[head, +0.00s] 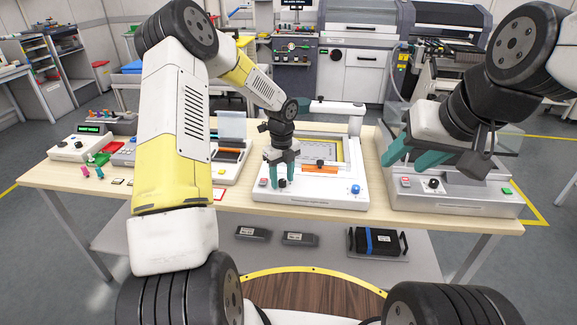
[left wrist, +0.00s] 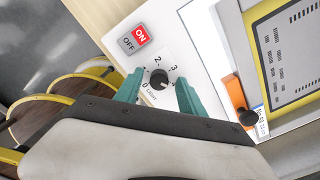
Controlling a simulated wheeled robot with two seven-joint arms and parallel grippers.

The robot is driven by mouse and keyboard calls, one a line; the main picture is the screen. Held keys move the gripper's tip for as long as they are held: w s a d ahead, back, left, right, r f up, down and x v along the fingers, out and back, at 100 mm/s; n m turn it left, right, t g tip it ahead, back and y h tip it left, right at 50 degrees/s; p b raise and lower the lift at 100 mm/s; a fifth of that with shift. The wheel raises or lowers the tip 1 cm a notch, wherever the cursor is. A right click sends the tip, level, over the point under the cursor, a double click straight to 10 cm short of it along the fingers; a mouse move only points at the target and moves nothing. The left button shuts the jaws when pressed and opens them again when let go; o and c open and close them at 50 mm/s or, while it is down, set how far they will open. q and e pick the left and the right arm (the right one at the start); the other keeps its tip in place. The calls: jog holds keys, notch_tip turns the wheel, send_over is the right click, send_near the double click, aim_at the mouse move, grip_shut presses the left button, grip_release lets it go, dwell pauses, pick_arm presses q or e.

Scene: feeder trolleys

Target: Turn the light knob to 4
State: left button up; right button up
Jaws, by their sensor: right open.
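The light knob (left wrist: 158,79) is a small black dial on a white panel (left wrist: 118,44). The numbers 2 and 3 show above it, 0 and the word "Light" below; its setting is too small to tell. In the head view the knob (head: 282,184) sits at the front left of the white machine (head: 320,194). My left gripper (head: 282,180) points down over it. In the left wrist view its teal fingers (left wrist: 159,92) stand apart on both sides of the knob, with gaps visible. My right gripper (head: 417,155) is open and empty above the grey machine at the right.
A red ON and grey OFF switch (left wrist: 134,38) lies close to the knob. A blue button (head: 355,189) is at the machine's front right. The grey machine (head: 455,204) has its own black knob (head: 434,184). Small parts and devices fill the table's left side.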

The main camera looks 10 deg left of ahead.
aim_at(282, 180)
pick_arm(q)
notch_tip(282, 180, up, 8)
jog(key=shift+f, duration=0.25)
jog(key=shift+r, duration=0.15)
dwell(0.3)
jog(key=shift+s+r, duration=0.1)
jog(key=shift+r, duration=0.1)
jog(key=s+a+r+n+t, duration=0.1)
jog(key=s+r+n, duration=0.55)
jog(key=r, duration=0.35)
jog(key=s+r+n+t, duration=0.1)
jog(key=s+r+n, duration=0.2)
jog(key=s+n, duration=0.3)
jog(key=s+r+n+t+h, duration=0.1)
jog(key=s+r+n+t, duration=0.1)
jog(key=s+r+n, duration=0.2)
jog(key=s+a+r+n+t+h, duration=0.1)
jog(key=s+r+n, duration=0.3)
jog(key=s+n, duration=0.6)
jog(key=shift+s+t, duration=0.6)
jog(key=shift+s, duration=0.4)
